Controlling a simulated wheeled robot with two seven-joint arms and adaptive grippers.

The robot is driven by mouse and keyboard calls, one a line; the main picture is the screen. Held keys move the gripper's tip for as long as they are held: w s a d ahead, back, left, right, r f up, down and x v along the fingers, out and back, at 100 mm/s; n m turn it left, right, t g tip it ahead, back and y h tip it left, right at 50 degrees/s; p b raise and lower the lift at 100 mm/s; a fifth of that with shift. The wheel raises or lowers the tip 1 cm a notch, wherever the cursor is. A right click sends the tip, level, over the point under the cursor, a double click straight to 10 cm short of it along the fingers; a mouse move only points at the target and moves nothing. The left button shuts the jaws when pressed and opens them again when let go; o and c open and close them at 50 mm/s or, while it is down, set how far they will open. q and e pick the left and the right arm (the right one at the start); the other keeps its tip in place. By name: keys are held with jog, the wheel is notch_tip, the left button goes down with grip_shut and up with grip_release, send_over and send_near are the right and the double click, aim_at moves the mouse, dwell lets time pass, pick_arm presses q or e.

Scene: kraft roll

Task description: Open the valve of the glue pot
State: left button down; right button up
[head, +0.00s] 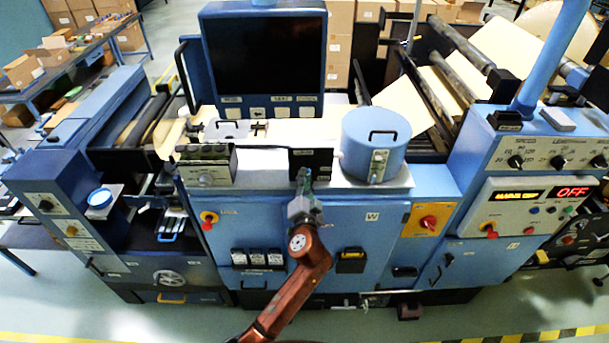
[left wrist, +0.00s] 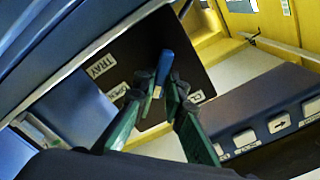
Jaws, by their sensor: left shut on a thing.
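The glue pot (head: 372,150) is a blue cylinder with a black lid handle, standing on the machine's pale top right of centre. A black plate (head: 311,158) stands left of the pot. In the left wrist view the black plate (left wrist: 138,52) bears the labels TRAY, OPEN and one starting with C. A blue valve lever (left wrist: 167,62) stands up in front of this plate. My left gripper (head: 305,180) is in front of the plate. Its green fingers (left wrist: 164,90) are shut on the lever's lower part, which they hide. My right gripper is out of view.
A dark screen (head: 268,55) stands behind the work top. A grey box (head: 206,166) is left of the plate. Red-knobbed switches (head: 428,222) sit on the front panels. A control panel (head: 540,195) showing OFF is at the right. The floor in front is clear.

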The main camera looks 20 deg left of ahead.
pick_arm(q)
jog(key=shift+d+m+p, duration=0.1)
jog(key=shift+m+p, duration=2.15)
jog(key=shift+m, duration=1.95)
jog(key=c, duration=2.2)
grip_release()
jog(key=shift+o, duration=1.1)
jog(key=shift+w+f, duration=0.15)
jog(key=shift+f, duration=0.05)
jog(key=v, duration=1.2)
